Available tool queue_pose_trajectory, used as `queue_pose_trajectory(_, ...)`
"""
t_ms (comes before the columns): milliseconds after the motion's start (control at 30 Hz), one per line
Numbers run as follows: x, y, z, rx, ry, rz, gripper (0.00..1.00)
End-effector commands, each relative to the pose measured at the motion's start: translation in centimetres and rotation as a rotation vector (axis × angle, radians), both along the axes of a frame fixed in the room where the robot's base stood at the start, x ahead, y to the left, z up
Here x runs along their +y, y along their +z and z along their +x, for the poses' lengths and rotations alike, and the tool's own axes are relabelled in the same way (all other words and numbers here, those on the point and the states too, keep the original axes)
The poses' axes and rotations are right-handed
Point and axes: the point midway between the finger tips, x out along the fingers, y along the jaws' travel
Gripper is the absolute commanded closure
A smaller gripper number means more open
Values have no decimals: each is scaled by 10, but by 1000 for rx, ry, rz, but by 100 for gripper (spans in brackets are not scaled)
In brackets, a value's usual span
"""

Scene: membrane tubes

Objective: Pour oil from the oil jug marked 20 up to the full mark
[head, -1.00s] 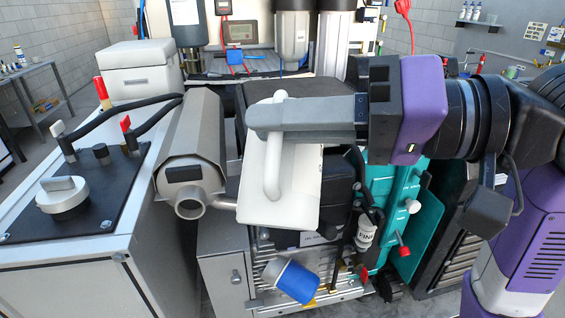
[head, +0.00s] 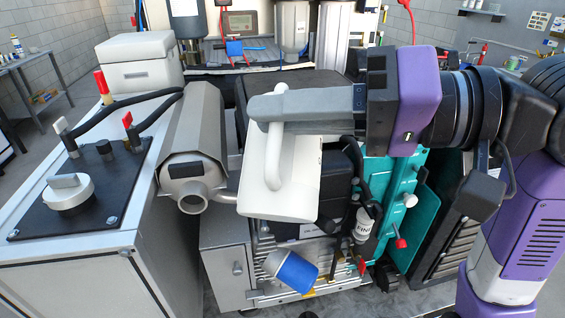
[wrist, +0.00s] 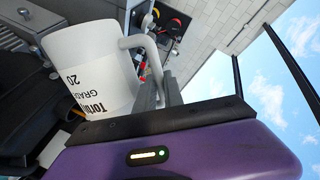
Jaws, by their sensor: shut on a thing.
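My gripper (head: 265,112) is shut on the handle of a white jug (head: 280,190). The jug hangs tilted in front of and above the engine (head: 300,232), apart from the floor. In the wrist view the jug (wrist: 90,65) carries dark print with "20" and "GRADE". Its side faces the wrist camera, and the oil inside is hidden. I cannot make out a full mark or an oil stream in either view.
A blue and white cylinder (head: 293,273) sits low on the engine front. A grey exhaust-like housing (head: 192,150) and a white cabinet with a black panel (head: 85,190) stand at the left. A teal frame (head: 400,200) stands right of the jug.

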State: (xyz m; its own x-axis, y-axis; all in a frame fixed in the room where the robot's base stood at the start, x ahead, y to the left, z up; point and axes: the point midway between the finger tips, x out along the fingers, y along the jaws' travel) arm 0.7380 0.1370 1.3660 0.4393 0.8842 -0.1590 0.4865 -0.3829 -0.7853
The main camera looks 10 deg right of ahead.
Motion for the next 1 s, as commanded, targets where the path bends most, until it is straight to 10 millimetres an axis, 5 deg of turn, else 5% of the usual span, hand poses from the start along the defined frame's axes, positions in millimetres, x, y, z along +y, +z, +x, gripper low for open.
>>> queue_pose_trajectory(1000, -1, 6, 3, 24, -1, 11, 100)
